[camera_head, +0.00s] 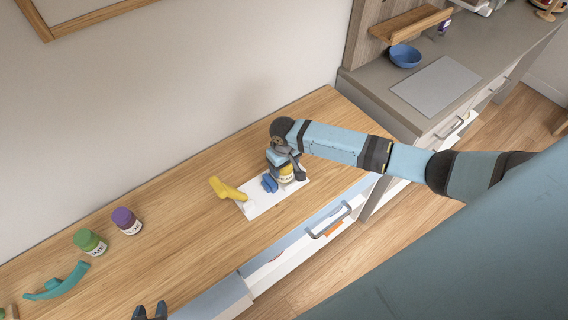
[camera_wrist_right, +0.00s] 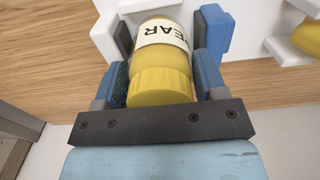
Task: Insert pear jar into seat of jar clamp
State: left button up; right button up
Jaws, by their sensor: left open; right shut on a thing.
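The pear jar (camera_wrist_right: 163,60) is yellow with a yellow lid and a white label; in the head view the jar (camera_head: 286,174) is partly hidden by my right gripper. My right gripper (camera_head: 284,163) is shut on it, with a blue finger on each side in the right wrist view (camera_wrist_right: 164,48). The jar clamp has a white base (camera_head: 262,207), a blue block (camera_head: 269,183) and a yellow handle (camera_head: 226,189). The jar is over the right part of the base, beside the blue block; I cannot tell whether it is seated. My left gripper (camera_head: 150,312) is open and empty at the bottom edge.
A partly open drawer (camera_head: 300,250) is below the front edge. The counter between the jars and clamp is clear.

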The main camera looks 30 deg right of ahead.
jog(key=shift+f, duration=0.3)
jog(key=o, duration=1)
jog(key=shift+c, duration=0.2)
